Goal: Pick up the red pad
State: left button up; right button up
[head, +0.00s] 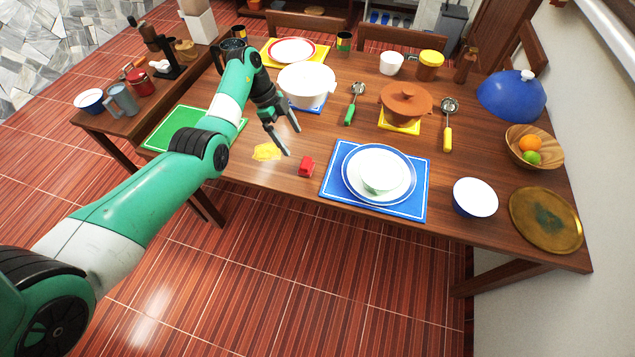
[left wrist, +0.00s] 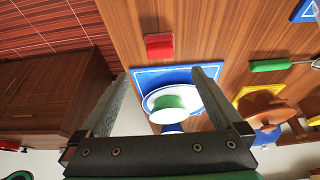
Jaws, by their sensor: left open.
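The small red pad (head: 307,166) lies on the wooden table near its front edge, between a yellow cloth and the blue placemat. In the left wrist view the red pad (left wrist: 159,46) shows beyond my fingertips, just above the blue placemat. My left gripper (head: 292,142) is open and empty, above the table, a little up and left of the red pad in the head view. Its two fingers (left wrist: 163,82) are spread wide in the left wrist view, with nothing between them at the tips. My right gripper is not in view.
The yellow cloth (head: 267,152) lies left of the pad. The blue placemat (head: 334,187) with stacked plates and a bowl is to its right. A white pot (head: 307,84) stands behind my gripper. A green-handled ladle (head: 351,108) lies farther back. Bare table surrounds the pad.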

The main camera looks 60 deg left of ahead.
aim_at(306, 162)
pick_arm(q)
jog(key=b+x, duration=0.3)
jog(key=x, duration=0.3)
jog(key=shift+f, duration=0.35)
jog(key=b+x, duration=0.4)
jog(key=x, duration=0.1)
jog(key=shift+w+d, duration=0.1)
jog(key=shift+d, duration=0.05)
jog(key=shift+r, duration=0.1)
jog(key=shift+c, duration=0.3)
jog(key=c, duration=1.3)
jog(key=shift+o, duration=0.2)
